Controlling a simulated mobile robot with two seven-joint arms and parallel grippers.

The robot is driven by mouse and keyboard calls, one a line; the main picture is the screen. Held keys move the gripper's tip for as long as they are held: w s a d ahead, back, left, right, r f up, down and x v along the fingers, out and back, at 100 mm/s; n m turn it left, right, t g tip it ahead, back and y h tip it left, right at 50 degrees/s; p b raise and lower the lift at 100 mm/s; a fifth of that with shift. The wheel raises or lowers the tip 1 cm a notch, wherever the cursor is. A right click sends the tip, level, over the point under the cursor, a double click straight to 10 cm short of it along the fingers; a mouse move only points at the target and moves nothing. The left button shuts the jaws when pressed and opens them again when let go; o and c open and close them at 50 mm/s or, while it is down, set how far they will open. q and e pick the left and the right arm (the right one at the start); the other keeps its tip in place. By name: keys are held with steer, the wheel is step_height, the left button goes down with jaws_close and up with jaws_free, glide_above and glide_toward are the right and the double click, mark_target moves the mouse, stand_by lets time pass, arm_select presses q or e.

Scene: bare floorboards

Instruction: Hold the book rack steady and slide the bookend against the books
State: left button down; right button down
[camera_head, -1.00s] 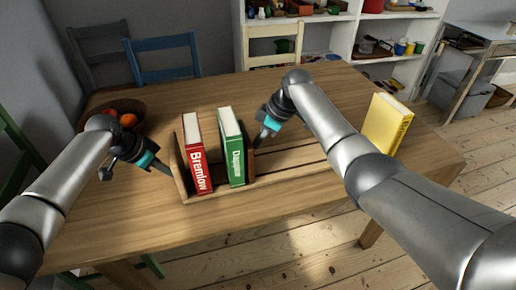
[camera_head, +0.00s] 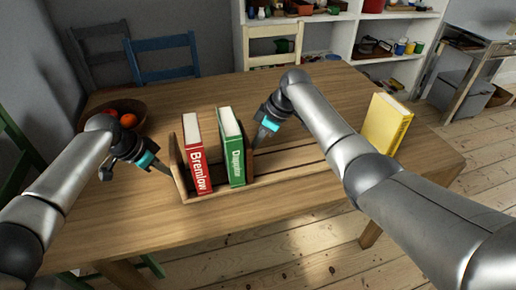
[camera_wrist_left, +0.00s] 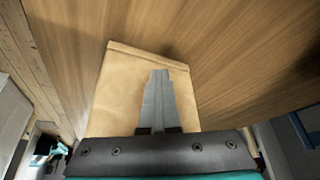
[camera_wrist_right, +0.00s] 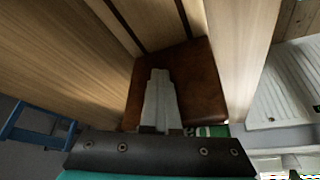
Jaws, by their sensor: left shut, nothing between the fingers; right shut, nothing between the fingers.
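The wooden book rack (camera_head: 285,172) lies on the table. A red book (camera_head: 197,155) and a green book (camera_head: 232,148) stand in it near its left end panel (camera_head: 180,172), with a gap between their tops. The brown bookend (camera_head: 250,163) stands just right of the green book; I cannot tell whether they touch. My left gripper (camera_head: 169,172) is shut and empty, its tips at the outer face of the end panel (camera_wrist_left: 120,88). My right gripper (camera_head: 256,147) is shut and empty, its tips at the bookend's right face, seen in the right wrist view (camera_wrist_right: 196,80).
A yellow book (camera_head: 386,124) stands upright at the right, beyond my right forearm. A fruit bowl (camera_head: 138,112) sits at the back left, near my left wrist. Chairs and a white shelf (camera_head: 345,40) are behind the table. My right arm hides the rack's right part.

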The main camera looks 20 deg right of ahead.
mark_target(229, 118)
steer(key=shift+a+r, duration=0.1)
steer(key=shift+a, duration=2.2)
steer(key=shift+s+a, duration=0.1)
steer(key=shift+a, duration=2.35)
steer(key=shift+d, duration=2.2)
steer(key=shift+r, duration=5.95)
